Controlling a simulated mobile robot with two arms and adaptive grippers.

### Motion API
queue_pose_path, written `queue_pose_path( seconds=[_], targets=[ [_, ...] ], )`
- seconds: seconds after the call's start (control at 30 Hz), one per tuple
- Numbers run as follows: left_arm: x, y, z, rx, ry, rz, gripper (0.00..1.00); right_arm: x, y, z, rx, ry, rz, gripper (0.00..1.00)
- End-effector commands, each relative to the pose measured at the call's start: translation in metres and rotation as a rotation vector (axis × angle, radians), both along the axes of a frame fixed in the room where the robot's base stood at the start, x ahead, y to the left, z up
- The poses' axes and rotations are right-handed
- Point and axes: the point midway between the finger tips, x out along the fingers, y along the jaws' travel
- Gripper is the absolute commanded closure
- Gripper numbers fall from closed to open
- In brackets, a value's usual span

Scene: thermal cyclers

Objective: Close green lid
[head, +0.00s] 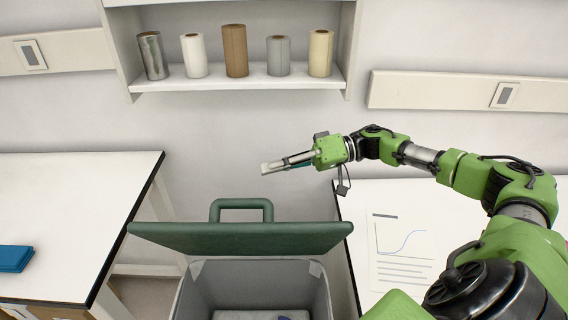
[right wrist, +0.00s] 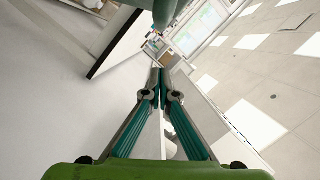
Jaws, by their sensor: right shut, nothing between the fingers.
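The green lid (head: 240,238) stands open at the back of a grey bin (head: 255,275), with its handle (head: 241,207) pointing up. The bin's inside is exposed and something pale lies at its bottom. My right gripper (head: 266,168) is shut and empty, above and to the right of the handle, pointing left and apart from the lid. In the right wrist view its fingertips (right wrist: 160,85) are together with nothing between them. A green rounded piece shows at the top edge of that view; I cannot tell what it is. My left gripper is not in view.
A white table (head: 75,205) with a blue object (head: 16,258) stands on the left. Another white table (head: 385,200) with a printed sheet (head: 402,250) is on the right. A wall shelf (head: 238,80) with several rolls is above. The bin stands between the tables.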

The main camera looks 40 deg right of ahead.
Motion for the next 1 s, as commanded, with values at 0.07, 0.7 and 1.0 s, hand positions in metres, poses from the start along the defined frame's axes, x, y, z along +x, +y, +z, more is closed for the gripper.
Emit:
queue_pose_path(
  seconds=[0.07,0.7,1.0],
  targets=[
    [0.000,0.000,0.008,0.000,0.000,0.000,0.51,0.008,0.018,0.002,0.005,-0.003,0.004,1.00],
    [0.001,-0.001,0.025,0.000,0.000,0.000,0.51,-0.005,0.059,-0.032,-0.001,0.000,-0.001,1.00],
    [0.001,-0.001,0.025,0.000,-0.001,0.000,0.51,-0.005,0.059,-0.032,-0.001,-0.001,0.000,1.00]
  ],
)
